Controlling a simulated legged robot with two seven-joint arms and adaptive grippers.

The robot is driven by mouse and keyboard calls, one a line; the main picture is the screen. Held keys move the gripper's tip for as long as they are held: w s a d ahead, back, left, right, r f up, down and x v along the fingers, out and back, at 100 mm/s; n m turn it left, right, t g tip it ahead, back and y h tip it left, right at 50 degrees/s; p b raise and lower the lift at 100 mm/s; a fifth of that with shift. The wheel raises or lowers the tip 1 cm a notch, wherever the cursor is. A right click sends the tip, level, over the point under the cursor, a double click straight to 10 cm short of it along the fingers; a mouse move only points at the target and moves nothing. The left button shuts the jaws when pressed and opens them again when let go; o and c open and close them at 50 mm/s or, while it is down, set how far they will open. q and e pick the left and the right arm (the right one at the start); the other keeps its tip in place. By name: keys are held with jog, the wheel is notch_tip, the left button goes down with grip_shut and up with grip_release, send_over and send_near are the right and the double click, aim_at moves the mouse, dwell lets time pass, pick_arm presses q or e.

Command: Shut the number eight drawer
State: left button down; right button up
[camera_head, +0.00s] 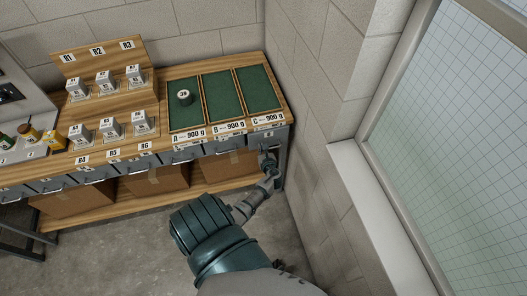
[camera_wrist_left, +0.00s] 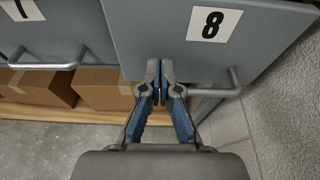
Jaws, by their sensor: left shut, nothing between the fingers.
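The number eight drawer (camera_wrist_left: 178,45) has a grey front with a white label bearing a black 8 in the left wrist view. Its bar handle (camera_wrist_left: 232,85) runs along the lower part of the front. In the head view the drawer (camera_head: 268,136) is the rightmost one, under tray C. My left gripper (camera_wrist_left: 160,88) is shut and empty, with its fingertips at the lower part of the drawer front, by the handle. I cannot tell if they touch it. In the head view the left gripper (camera_head: 268,162) is at the bench's right end. The right gripper is not in view.
The number seven drawer (camera_wrist_left: 45,35) is just left, with its own handle. Cardboard boxes (camera_wrist_left: 110,92) stand on the shelf below. A block wall (camera_head: 305,150) is close on the right. Green trays (camera_head: 222,97) and labelled blocks (camera_head: 106,80) are on the bench top.

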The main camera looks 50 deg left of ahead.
aim_at(259, 140)
pick_arm(q)
jog(key=shift+s+x, duration=0.2)
jog(key=shift+x, duration=0.95)
jog(key=shift+w+a+r, duration=0.1)
jog(key=shift+w+a, duration=0.15)
jog(key=shift+a, duration=0.35)
jog(key=shift+w+a, duration=0.25)
jog(key=shift+a, duration=0.4)
jog(key=shift+w+a, duration=0.2)
jog(key=shift+a, duration=0.05)
jog(key=shift+d+r, duration=0.2)
jog(key=shift+r, duration=0.15)
jog(key=shift+a, duration=0.15)
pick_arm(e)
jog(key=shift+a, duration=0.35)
